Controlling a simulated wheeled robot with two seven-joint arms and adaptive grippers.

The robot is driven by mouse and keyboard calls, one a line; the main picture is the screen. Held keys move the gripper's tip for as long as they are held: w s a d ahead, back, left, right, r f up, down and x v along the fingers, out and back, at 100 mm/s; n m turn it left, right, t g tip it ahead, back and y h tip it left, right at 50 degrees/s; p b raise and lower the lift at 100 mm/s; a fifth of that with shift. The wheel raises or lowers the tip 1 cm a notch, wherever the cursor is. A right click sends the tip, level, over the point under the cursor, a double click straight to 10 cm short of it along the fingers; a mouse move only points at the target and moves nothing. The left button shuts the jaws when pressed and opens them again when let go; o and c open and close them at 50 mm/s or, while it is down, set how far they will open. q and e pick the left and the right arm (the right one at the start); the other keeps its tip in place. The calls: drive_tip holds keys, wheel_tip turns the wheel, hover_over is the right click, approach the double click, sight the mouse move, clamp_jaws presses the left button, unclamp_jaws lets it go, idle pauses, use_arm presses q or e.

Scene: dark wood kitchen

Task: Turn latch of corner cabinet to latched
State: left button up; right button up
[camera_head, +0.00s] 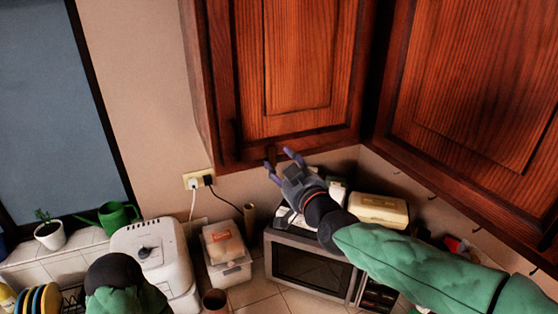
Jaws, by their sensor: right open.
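A dark red-brown wooden wall cabinet (292,55) with a panelled door hangs at upper centre and meets a second wooden cabinet (475,90) in the corner at right. A small dark piece that may be the latch (271,153) shows at the lower edge of the left door; its turn position is too small and dark to tell. My right gripper (280,160) is open and empty, its bluish fingers pointing up at this edge, close to the dark piece. I cannot tell whether they touch it. My left arm shows at bottom left; its gripper is out of view.
Below my right arm stands a microwave (308,268), with a yellowish box (378,210) behind it. A white appliance (150,255), a lidded container (226,252) and a green watering can (112,217) stand left. A socket with plugs (198,179) is on the wall.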

drive_tip(key=v, duration=0.8)
drive_tip(key=shift+s+d, duration=0.2)
drive_tip(key=shift+s, duration=0.15)
